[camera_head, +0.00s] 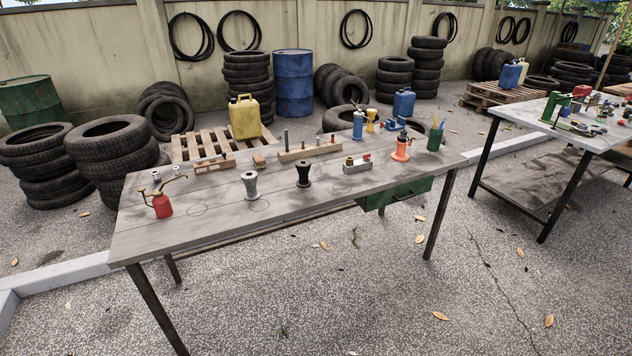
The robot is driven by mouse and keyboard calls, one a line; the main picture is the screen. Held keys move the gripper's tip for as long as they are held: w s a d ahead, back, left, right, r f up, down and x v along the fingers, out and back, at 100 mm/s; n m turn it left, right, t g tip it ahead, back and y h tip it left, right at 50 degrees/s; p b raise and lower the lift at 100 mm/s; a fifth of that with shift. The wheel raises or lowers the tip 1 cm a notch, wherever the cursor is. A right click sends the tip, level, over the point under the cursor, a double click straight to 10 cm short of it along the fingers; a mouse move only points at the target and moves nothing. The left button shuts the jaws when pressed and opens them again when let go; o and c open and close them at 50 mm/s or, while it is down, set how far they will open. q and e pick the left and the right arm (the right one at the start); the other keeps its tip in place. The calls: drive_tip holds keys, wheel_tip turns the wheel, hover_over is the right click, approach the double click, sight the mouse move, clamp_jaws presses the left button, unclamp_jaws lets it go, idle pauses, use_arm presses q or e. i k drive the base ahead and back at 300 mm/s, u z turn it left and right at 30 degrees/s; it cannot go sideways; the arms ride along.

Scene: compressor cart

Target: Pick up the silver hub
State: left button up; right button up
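A silver hub (250,184) stands upright on the grey wooden table (330,197), left of the middle and towards the front edge. It is spool-shaped, with a flared top and base. A black hub (303,174) of similar shape stands to its right, a short gap away. Neither of my grippers shows in the head view, and nothing touches the silver hub.
A red oil can (161,204) stands at the table's left. Behind the hubs are a wooden block with pegs (309,151) and a small wooden holder (214,164). An orange jack (401,148) stands right. Bare tabletop lies around the silver hub.

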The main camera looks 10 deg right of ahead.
sight(249, 178)
drive_tip(key=z, duration=1.1)
drive_tip(key=i, duration=1.9)
drive_tip(key=u, duration=1.05)
